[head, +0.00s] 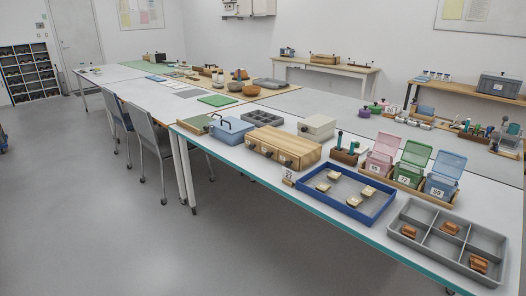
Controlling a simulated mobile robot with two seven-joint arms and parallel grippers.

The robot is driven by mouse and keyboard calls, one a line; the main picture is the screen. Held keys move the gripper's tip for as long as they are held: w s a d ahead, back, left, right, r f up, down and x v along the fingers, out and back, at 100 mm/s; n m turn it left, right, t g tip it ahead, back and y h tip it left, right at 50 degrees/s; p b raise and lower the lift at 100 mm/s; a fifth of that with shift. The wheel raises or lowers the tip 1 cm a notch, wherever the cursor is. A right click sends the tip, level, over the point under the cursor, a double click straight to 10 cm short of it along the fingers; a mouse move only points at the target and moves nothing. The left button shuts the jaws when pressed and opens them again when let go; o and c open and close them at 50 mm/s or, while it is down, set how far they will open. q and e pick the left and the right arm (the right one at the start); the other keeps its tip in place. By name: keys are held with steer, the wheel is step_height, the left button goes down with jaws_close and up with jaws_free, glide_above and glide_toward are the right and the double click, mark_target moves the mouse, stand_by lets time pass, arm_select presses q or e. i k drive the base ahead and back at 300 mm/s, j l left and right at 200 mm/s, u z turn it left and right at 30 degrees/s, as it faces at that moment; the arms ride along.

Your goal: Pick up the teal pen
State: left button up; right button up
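Several slim upright things stand in a brown wooden holder (344,157) on the near table. One of them is a teal, pen-like stick (339,139) with a dark top. It stands roughly upright, its lower end hidden in the holder. It is too small here to tell for sure that it is the teal pen. More small teal and dark upright items (489,131) stand farther back at the right. Neither of my grippers is in view.
A wooden case (284,147) and white box (317,127) stand left of the holder. Pink (380,162), green (409,171) and blue (440,186) lidded boxes stand right. A blue tray (343,207) with sherds and a grey compartment tray (447,240) lie in front.

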mark_target(353, 144)
steer(key=i+l+z, duration=0.25)
steer(key=i, duration=0.25)
steer(key=i+l+z, duration=0.25)
steer(key=i, duration=0.25)
steer(key=l, duration=0.05)
